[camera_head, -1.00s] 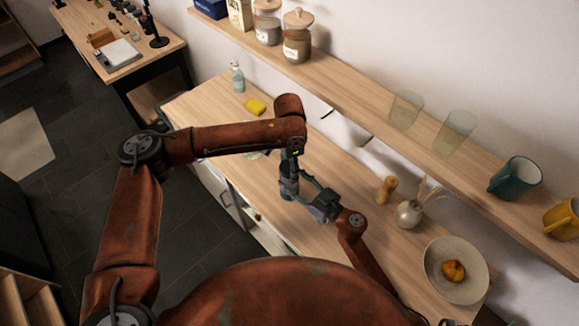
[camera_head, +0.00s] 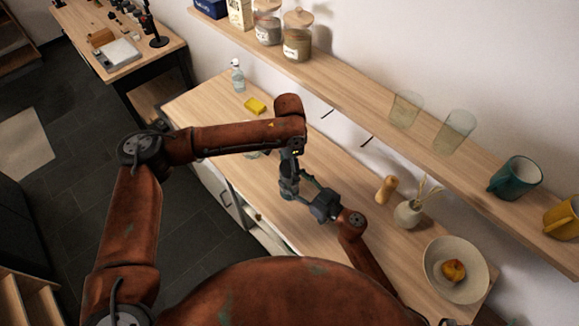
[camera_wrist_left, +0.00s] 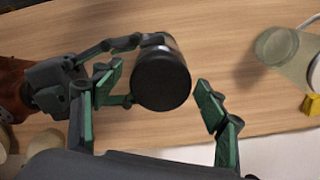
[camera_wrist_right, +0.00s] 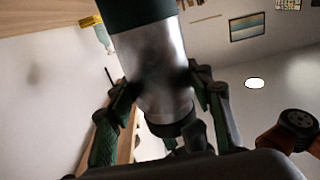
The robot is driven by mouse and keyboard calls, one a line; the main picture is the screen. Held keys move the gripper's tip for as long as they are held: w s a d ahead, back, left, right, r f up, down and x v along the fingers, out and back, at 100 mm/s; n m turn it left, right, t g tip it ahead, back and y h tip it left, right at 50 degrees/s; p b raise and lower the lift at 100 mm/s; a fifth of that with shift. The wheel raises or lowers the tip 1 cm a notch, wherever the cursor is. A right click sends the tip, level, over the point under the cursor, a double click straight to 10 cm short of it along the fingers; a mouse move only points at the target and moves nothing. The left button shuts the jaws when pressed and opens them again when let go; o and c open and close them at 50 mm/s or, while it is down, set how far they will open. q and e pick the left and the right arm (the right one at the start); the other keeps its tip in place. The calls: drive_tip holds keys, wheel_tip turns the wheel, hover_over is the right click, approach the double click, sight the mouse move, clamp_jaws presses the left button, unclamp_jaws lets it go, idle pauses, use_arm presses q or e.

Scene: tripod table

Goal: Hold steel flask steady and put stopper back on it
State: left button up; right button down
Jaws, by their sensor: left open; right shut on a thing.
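The steel flask (camera_wrist_right: 150,60) shows in the right wrist view as a silver cylinder, dark green at its upper end in the picture and black at the other. My right gripper (camera_wrist_right: 163,92) is shut on its silver body. In the left wrist view a round black end (camera_wrist_left: 160,82) faces the camera; I cannot tell whether it is the stopper. My left gripper (camera_wrist_left: 157,95) is open, with a finger on each side of this end and a gap at the right. In the head view my left gripper (camera_head: 289,188) is beside my right gripper (camera_head: 322,205); the flask is mostly hidden.
On the table stand a wooden mill (camera_head: 386,190), a white vase (camera_head: 408,214), a bowl (camera_head: 438,277) with an orange fruit, a yellow sponge (camera_head: 255,105) and a clear bottle (camera_head: 237,75). A wall shelf (camera_head: 345,105) with jars, glasses and mugs runs along the back.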

use_arm(q)
drive_tip(key=shift+r, duration=0.1)
use_arm(e)
drive_tip(key=shift+f, duration=0.25)
use_arm(q)
wheel_tip(320, 180, up, 12)
idle(0.4)
use_arm(e)
drive_tip(key=c, duration=1.4)
unclamp_jaws()
drive_tip(key=o, duration=0.5)
drive_tip(key=shift+r, duration=0.2)
drive_tip(key=v, duration=1.2)
